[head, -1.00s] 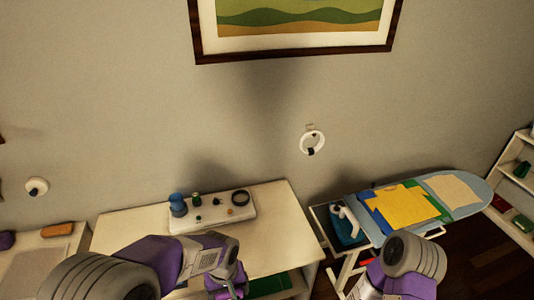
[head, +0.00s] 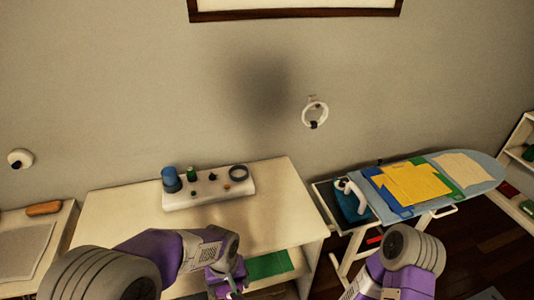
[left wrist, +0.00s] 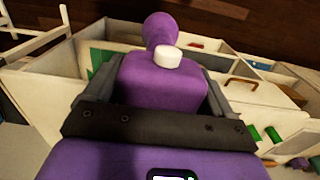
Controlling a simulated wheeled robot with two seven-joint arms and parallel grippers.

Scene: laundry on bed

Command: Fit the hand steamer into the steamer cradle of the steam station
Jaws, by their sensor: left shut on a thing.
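My left gripper (head: 232,284) is low in the head view, in front of the white table. In the left wrist view it is shut on a purple block-like body (left wrist: 160,85) with a rounded end and a white button, which I take to be the hand steamer. The steam station appears to be the white base (head: 180,203) on the table, beyond the gripper and apart from it. It carries a blue cylinder (head: 171,180), a green-topped post, small knobs and a dark ring (head: 238,171). I cannot tell which part is the cradle. My right gripper is out of view.
The white table (head: 115,222) has bare top around the base and an open shelf with a green item (head: 270,264) below. An ironing board (head: 478,176) with folded cloths (head: 415,184) stands right, beside a tray holding a white item (head: 350,190). A ring (head: 315,114) hangs on the wall.

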